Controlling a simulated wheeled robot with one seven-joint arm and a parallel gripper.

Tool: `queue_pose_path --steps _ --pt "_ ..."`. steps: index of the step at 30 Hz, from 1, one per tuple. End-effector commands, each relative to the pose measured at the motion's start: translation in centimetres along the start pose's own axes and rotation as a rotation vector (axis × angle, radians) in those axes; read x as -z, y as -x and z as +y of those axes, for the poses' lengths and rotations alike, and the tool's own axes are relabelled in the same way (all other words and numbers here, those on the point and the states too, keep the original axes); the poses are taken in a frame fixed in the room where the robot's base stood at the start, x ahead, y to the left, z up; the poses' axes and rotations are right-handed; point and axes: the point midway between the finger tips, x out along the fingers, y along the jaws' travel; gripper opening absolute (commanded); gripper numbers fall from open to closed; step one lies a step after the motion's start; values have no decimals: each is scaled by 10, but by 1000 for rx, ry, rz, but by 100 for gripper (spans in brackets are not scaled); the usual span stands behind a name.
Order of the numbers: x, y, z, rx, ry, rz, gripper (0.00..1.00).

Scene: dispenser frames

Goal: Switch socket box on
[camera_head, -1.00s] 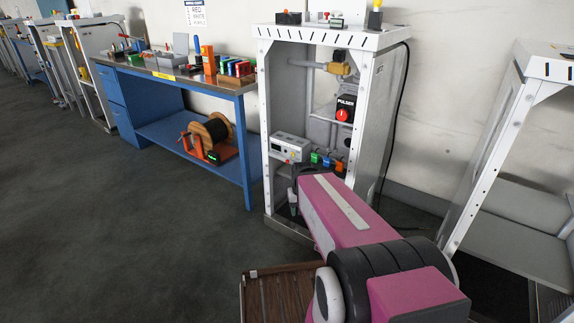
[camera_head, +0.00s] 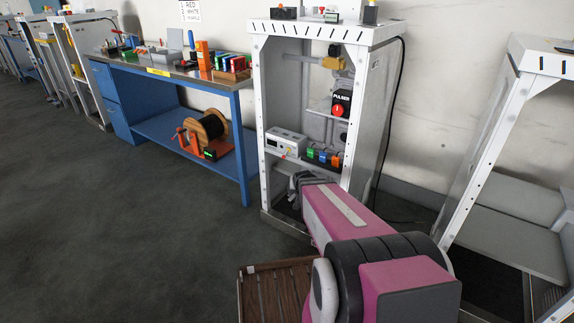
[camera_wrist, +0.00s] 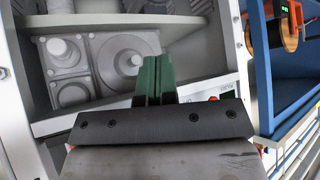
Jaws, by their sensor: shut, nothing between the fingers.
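A pale grey box (camera_head: 286,143) with a small dark window and a red detail on its front sits at the left of a shelf in the white dispenser frame (camera_head: 258,90). It may be the socket box; I cannot read its label. In the wrist view a white front with a red button (camera_wrist: 213,98) and small print shows just right of the fingers, partly hidden by my gripper. My gripper (camera_wrist: 153,72) has green fingers, shut together and empty, pointing into the frame. Contact with the box cannot be told. In the head view my wrist is low in the frame's opening, below the box.
Blue, green and orange small blocks (camera_head: 323,156) stand right of the box. A PULSER unit (camera_head: 340,104) with a red knob hangs above them. Frame posts (camera_head: 264,170) bound the opening. A blue workbench (camera_head: 240,130) stands left, another white frame (camera_head: 492,150) right. Floor at left is clear.

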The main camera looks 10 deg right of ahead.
Motion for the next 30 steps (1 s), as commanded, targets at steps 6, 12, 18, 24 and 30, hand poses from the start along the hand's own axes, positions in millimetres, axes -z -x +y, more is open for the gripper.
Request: queue_pose_path --steps 6,12,18,24,30 --pt "28 -42 4 63 -54 250 0" --pt "47 -65 5 154 -97 470 0" --pt "57 -80 4 278 -133 677 0" --pt "57 -86 2 431 -161 867 0" --pt "46 -87 3 612 -186 1036 0"
